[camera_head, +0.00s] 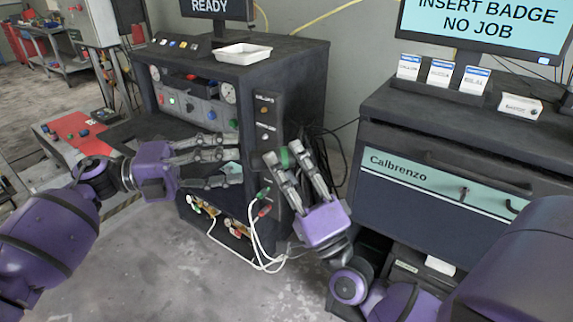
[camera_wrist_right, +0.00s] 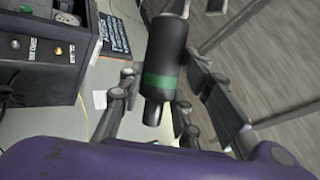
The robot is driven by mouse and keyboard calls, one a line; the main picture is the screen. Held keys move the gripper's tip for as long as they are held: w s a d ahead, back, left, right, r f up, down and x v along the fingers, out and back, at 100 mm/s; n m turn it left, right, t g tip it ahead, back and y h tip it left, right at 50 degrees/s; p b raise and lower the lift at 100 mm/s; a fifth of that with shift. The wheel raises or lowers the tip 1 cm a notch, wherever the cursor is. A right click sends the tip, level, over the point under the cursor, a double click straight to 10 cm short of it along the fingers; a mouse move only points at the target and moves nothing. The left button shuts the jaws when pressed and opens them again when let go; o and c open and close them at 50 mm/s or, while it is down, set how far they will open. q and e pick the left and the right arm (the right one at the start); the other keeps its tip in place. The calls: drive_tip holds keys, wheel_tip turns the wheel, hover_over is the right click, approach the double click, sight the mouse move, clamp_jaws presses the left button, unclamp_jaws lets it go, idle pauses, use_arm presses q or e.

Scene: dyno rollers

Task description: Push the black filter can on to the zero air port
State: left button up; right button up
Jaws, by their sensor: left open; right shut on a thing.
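The black filter can (camera_wrist_right: 165,55) has a green band and a narrow metal stub at its near end. My right gripper (camera_head: 284,154) is shut on it, and the can lies between the fingers in the right wrist view. In the head view only the green band (camera_head: 285,157) shows clearly, in front of the black cabinet's side panel. That narrow panel (camera_head: 267,105) carries small fittings with labels too small to read, so I cannot tell which is the zero air port. The can looks apart from the fittings. My left gripper (camera_head: 236,160) is open and empty before the cabinet's front.
White hoses (camera_head: 255,240) hang from the cabinet's lower connectors. A white tray (camera_head: 243,53) sits on top. The Calbrenzo drawer cabinet (camera_head: 440,180) stands to the right, with dark cables (camera_head: 325,150) in the gap. Grey floor is open in front.

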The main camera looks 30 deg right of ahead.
use_arm(q)
drive_tip(key=shift+x, duration=1.85)
drive_tip(key=shift+c, duration=0.2)
drive_tip(key=c, duration=1.1)
clamp_jaws()
use_arm(e)
drive_tip(key=o, duration=1.3)
drive_tip(key=shift+c, duration=0.2)
drive_tip(key=v, duration=0.8)
